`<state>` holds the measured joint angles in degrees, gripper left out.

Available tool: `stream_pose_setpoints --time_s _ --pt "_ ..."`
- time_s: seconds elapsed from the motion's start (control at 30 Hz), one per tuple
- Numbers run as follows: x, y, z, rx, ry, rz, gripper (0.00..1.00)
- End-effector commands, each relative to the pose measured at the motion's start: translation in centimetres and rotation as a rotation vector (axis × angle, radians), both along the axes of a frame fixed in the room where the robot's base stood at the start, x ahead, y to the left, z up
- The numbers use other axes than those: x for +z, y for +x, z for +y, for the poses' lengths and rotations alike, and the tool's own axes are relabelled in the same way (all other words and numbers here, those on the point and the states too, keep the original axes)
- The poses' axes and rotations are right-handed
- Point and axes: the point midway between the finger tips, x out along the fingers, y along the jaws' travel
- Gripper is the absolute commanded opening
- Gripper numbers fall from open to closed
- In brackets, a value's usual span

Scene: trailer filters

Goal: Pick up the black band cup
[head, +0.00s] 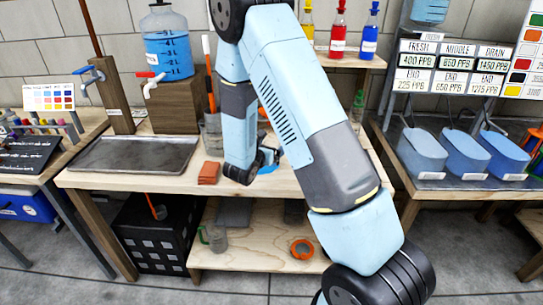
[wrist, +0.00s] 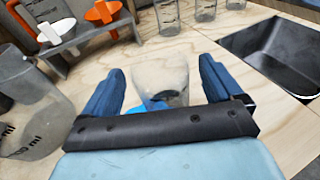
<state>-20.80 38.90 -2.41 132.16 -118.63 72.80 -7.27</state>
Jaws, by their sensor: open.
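In the wrist view my gripper (wrist: 161,66) is open, with one blue finger on each side of a clear cup (wrist: 160,78). The cup stands between the fingers, with a dark patch low on it and blue at its base. I cannot tell whether the fingers touch it, or whether the dark patch is a black band. In the head view my gripper (head: 264,160) is low over the middle bench, mostly hidden by my arm, with a blue disc (head: 266,169) beside it. The cup is not clear there.
In the wrist view a large clear beaker (wrist: 30,105) stands at left, and a rack (wrist: 70,35) holds white and orange pieces. Several clear measuring cups (wrist: 205,10) stand behind. A black basin (wrist: 275,50) is at right. A metal tray (head: 135,154) and orange block (head: 209,172) lie left on the bench.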

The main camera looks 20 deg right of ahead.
Motion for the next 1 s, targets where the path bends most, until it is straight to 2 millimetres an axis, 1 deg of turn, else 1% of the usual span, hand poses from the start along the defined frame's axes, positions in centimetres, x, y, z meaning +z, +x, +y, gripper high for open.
stream_pose_setpoints --time_s 0.1,0.33,0.37,0.9,1.0 --pt "-0.28 0.93 -0.81 -0.001 0.0 0.0 0.93" --pt "-0.31 1.1 -0.9 0.001 -0.001 0.001 0.93" --pt "-0.31 1.09 -0.89 0.001 -0.001 0.001 0.91" --pt "-0.3 1.08 -0.84 0.001 0.0 0.0 0.39" --pt "-0.29 1.07 -0.84 0.001 0.0 0.0 0.37"
